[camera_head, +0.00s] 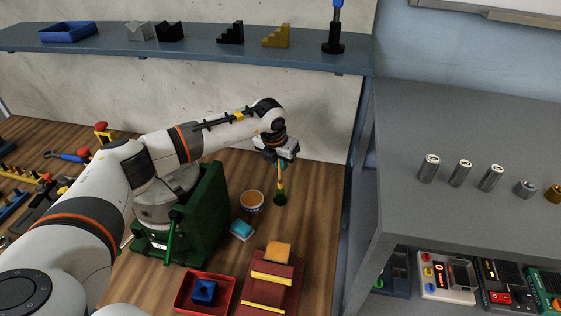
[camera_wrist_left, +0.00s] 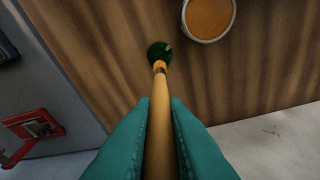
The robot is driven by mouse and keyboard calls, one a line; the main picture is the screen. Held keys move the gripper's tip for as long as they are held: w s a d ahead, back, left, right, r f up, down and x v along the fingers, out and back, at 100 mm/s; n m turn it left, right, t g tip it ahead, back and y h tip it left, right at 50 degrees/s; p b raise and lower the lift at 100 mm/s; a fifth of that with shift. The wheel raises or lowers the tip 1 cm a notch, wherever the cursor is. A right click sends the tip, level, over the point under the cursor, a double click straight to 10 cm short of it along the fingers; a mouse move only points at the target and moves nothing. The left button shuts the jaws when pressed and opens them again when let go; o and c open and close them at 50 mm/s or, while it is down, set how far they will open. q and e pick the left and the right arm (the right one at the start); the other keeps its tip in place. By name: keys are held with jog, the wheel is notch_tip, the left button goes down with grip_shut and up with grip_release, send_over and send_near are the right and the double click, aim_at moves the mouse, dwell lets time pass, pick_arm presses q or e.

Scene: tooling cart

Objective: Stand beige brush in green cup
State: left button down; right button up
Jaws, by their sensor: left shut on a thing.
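My left gripper (camera_head: 279,158) is shut on the beige brush (camera_head: 281,179). In the left wrist view its teal fingers (camera_wrist_left: 160,115) clamp the tan handle (camera_wrist_left: 160,125) from both sides, and the brush points away from the wrist. In the head view the brush hangs nearly upright over the wooden bench. A small dark green round part (camera_wrist_left: 159,54) is at the brush's far end, also in the head view (camera_head: 280,198). I cannot tell whether it is bristles or the green cup around the brush's end. My right gripper is not in view.
A white-rimmed round container with orange inside (camera_head: 251,201) stands just left of the brush. A teal block (camera_head: 241,230), a dark red stepped block (camera_head: 268,295), a red tray (camera_head: 181,300) and a green stand (camera_head: 207,205) are nearby. A grey cart (camera_head: 440,220) is right.

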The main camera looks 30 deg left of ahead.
pick_arm(q)
jog(key=shift+f, duration=0.35)
dwell(0.6)
jog(key=shift+f+b, duration=2.2)
jog(key=shift+f, duration=0.1)
dwell(1.6)
dwell(0.3)
jog(key=c, duration=1.4)
grip_release()
jog(key=shift+o, duration=0.5)
jog(key=o, duration=0.3)
jog(key=shift+o, duration=0.2)
